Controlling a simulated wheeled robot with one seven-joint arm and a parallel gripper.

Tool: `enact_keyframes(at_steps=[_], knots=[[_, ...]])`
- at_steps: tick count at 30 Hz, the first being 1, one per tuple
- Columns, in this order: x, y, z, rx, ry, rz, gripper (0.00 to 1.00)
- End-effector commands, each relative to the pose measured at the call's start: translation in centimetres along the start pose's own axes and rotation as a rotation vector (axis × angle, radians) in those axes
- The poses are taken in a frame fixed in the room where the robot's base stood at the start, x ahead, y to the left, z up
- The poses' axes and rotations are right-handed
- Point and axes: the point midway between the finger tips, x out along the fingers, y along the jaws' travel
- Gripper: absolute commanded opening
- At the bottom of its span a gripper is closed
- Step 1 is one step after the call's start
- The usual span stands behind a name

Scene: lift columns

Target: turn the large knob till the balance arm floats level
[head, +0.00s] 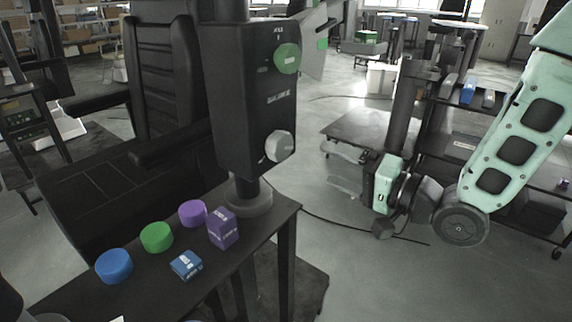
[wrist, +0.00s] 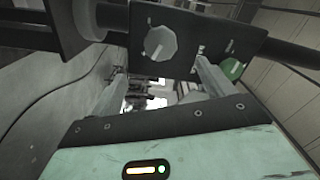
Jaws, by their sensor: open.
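A black control box (head: 254,95) stands upright on a post at the table's back corner. A large light grey knob (head: 279,146) sits low on its face, with a pale mark at its left. It also shows in the wrist view (wrist: 160,43), beyond the fingertips. A green disc (head: 287,58) is higher on the same face and shows at the right in the wrist view (wrist: 232,69). My gripper (head: 338,172) is open and empty, to the right of the knob and apart from it. I cannot clearly pick out the balance arm.
The dark table (head: 256,231) holds a blue cylinder (head: 114,266), a green cylinder (head: 157,237), a purple cylinder (head: 193,213), a purple box (head: 223,229) and a blue box (head: 186,265). A black chair (head: 160,75) stands behind. Floor between box and gripper is open.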

Motion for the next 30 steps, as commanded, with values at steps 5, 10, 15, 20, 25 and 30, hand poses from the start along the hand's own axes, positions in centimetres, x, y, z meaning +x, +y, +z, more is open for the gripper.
enact_keyframes(at_steps=[5, 10, 15, 20, 25, 30], knots=[[1.2, -0.2, 0.3, 0.001, 0.001, -0.003, 0.81], [4.9, -0.3, 0.2, 0.003, 0.001, -0.002, 0.81], [8.2, -0.3, 0.1, 0.002, 0.002, -0.002, 0.81], [10.5, -0.3, 0.1, 0.002, 0.003, -0.001, 0.81], [11.7, -0.1, 0.1, 0.002, 0.003, 0.001, 0.81], [11.9, -0.1, 0.1, 0.002, 0.004, 0.001, 0.81]])
